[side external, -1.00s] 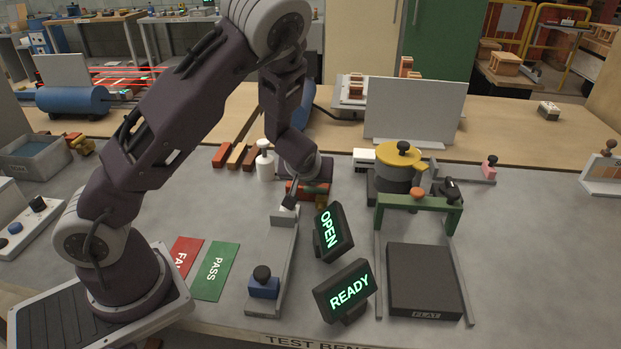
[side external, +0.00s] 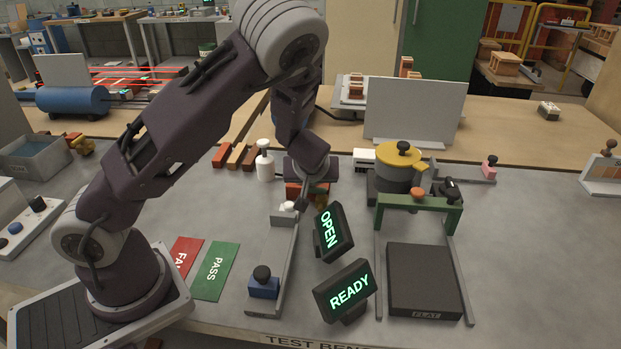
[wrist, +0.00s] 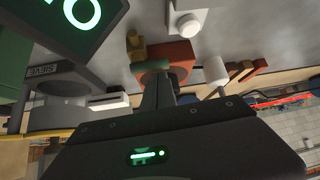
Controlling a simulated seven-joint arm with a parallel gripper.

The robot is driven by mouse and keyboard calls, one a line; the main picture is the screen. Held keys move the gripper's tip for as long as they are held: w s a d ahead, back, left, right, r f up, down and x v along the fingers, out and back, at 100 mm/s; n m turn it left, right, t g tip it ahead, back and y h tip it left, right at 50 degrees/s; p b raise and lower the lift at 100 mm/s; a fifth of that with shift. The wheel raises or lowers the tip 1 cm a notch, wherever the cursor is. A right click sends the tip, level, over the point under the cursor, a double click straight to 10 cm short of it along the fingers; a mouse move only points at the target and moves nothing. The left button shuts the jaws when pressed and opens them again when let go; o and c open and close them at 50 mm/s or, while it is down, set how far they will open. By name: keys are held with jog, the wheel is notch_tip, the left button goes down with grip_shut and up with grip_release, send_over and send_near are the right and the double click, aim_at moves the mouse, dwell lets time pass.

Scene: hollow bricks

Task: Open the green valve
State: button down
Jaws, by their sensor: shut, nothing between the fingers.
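My gripper (side external: 303,206) is shut and empty, pointing down just right of the white knob on the grey rail. Its closed fingers (wrist: 158,85) show in the wrist view, in front of a red body (wrist: 168,55) with a brass fitting (wrist: 135,46). In the side view the red body (side external: 292,191) sits behind my gripper, with a small green part (side external: 319,187), possibly the green valve, and the brass fitting (side external: 321,201) beside it. My wrist hides much of this. I cannot tell whether the fingers touch it. A lit sign reading OPEN (side external: 328,230) stands to the right.
The white knob (side external: 288,207) tops the grey rail, with a blue block (side external: 264,287) at its near end. A READY sign (side external: 344,291) stands in front. A white bottle (side external: 265,165) is left of my wrist. A green-barred frame (side external: 425,202) stands right.

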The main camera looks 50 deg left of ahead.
jog(key=shift+d, duration=0.25)
jog(key=shift+d+n+g+y, duration=0.15)
jog(key=shift+n+g+y, duration=0.15)
jog(key=shift+n, duration=0.4)
jog(key=shift+d+n+g+y, duration=0.1)
jog(key=shift+n+g+y, duration=0.3)
jog(key=shift+n+g, duration=0.65)
jog(key=n+g, duration=0.1)
jog(key=n, duration=0.1)
jog(key=d+n+g, duration=0.1)
jog(key=n+g, duration=0.1)
jog(key=shift+s+n, duration=0.1)
jog(key=shift+n, duration=0.25)
jog(key=shift+d+n+g, duration=0.2)
jog(key=shift+n+g, duration=0.4)
jog(key=shift+n, duration=0.25)
jog(key=shift+d+n+g, duration=0.15)
jog(key=shift+n+g, duration=0.4)
jog(key=shift+n, duration=0.3)
jog(key=shift+w+d+f+n+g+h, duration=0.15)
jog(key=shift+n+g+h, duration=0.15)
jog(key=shift+n, duration=0.25)
jog(key=shift+w+d+r+n+g+h, duration=0.1)
jog(key=shift+n+g+h, duration=0.1)
jog(key=shift+n+g, duration=0.3)
jog(key=shift+w+d+n+g+h, duration=0.15)
jog(key=shift+n+g+h, duration=0.25)
jog(key=shift+n, duration=0.45)
